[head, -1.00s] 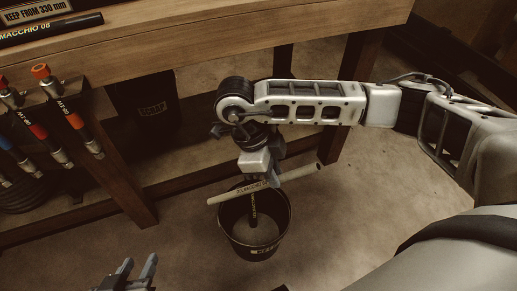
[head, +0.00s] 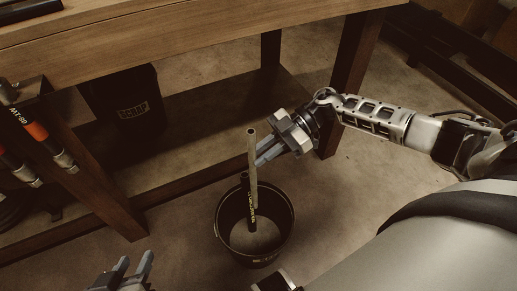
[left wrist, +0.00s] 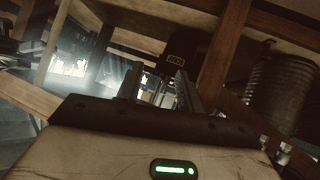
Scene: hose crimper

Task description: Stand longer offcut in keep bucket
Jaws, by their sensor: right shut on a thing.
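The longer offcut (head: 252,170) is a pale tan tube. It stands nearly upright in the black keep bucket (head: 283,238), its lower part inside and its top well above the rim. A shorter dark offcut (head: 244,187) stands close beside it in the bucket. My right gripper (head: 261,157) reaches in from the right and is shut on the tan offcut near its upper part, above the rim. My left gripper (head: 130,274) is at the bottom left, open and empty, apart from the bucket. Its fingers also show in the left wrist view (left wrist: 158,88).
The wooden bench (head: 200,38) runs across the back, with legs and a low shelf behind the bucket. A black scrap bin (head: 130,110) stands under it. Hoses with orange-marked fittings (head: 38,132) hang at the left. The floor around the bucket is clear.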

